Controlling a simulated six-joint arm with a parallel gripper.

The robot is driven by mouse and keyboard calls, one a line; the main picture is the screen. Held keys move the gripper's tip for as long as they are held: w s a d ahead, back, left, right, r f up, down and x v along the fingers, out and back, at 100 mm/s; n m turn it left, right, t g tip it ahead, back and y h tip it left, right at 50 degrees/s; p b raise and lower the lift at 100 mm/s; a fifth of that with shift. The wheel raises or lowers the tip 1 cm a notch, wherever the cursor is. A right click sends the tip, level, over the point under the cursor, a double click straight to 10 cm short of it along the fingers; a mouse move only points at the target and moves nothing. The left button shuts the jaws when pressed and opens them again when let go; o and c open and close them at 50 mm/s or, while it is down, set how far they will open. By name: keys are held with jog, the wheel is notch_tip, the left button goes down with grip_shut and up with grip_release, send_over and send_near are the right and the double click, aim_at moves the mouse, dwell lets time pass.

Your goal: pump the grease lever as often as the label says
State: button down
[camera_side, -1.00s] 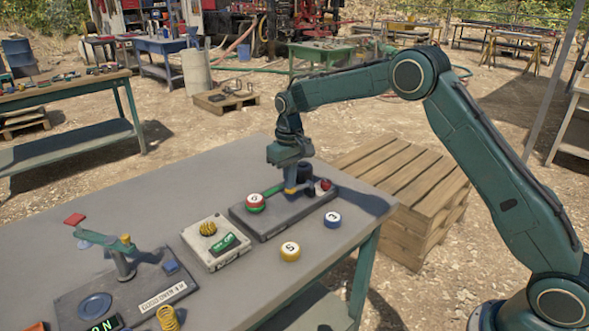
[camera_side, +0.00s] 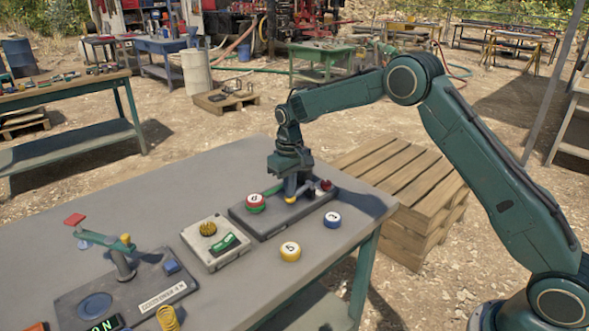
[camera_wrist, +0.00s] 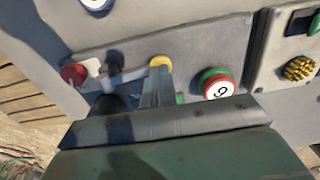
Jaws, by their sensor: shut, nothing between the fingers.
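My gripper (camera_side: 291,198) is shut and empty, pointing down at the dark base plate (camera_side: 262,224) on the table. Its fingertips are at a yellow knob (camera_side: 290,200), which also shows just past the fingers in the wrist view (camera_wrist: 160,61). The knob appears to be the end of a lever; whether the fingers touch it is unclear. A dark round part (camera_wrist: 108,104) stands beside it, partly hidden by my gripper. A red knob (camera_wrist: 74,73) sits at the plate's end, by a small pale tag (camera_wrist: 94,67) whose writing I cannot read.
Numbered discs lie around: red-green (camera_side: 255,202), yellow (camera_side: 290,251) and blue-white (camera_side: 332,219). A grey box (camera_side: 216,243) has a green switch. At left, another plate (camera_side: 75,298) bears a green lever (camera_side: 108,241) and a label (camera_side: 163,297). Wooden pallets (camera_side: 405,190) stand beyond the table.

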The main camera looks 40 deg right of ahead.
dwell(0.4)
jog(key=shift+r, duration=3.7)
jog(key=shift+r, duration=0.1)
